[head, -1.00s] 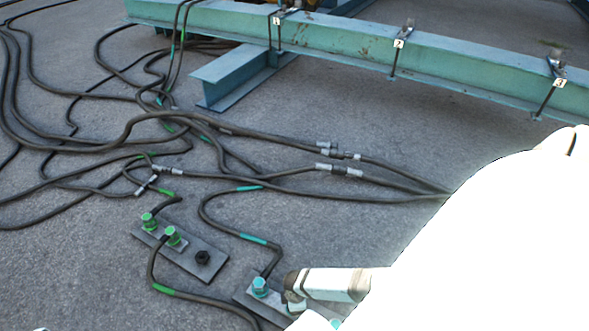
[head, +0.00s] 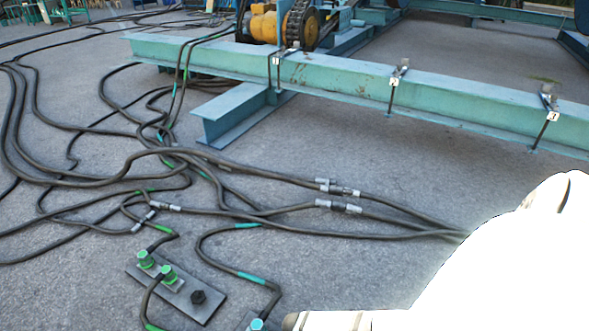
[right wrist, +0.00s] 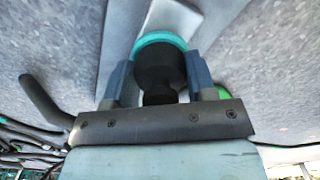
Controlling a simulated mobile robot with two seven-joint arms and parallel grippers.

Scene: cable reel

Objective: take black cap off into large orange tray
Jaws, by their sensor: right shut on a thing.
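In the right wrist view, my right gripper (right wrist: 158,75) has its two blue fingers on either side of a black cap (right wrist: 158,65) and is shut on it. A teal ring (right wrist: 160,38) shows around the cap's far side. A grey plate (right wrist: 118,30) lies behind it; I cannot tell whether the cap is clear of what is under it. In the head view, my right arm comes in from the right and its gripper is cut off by the bottom edge. My left gripper is not in view. No large orange tray shows in either view.
Dark cables (head: 110,180) cover the left ground. A teal beam (head: 340,75) crosses behind; a yellow motor (head: 265,25) stands beyond.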

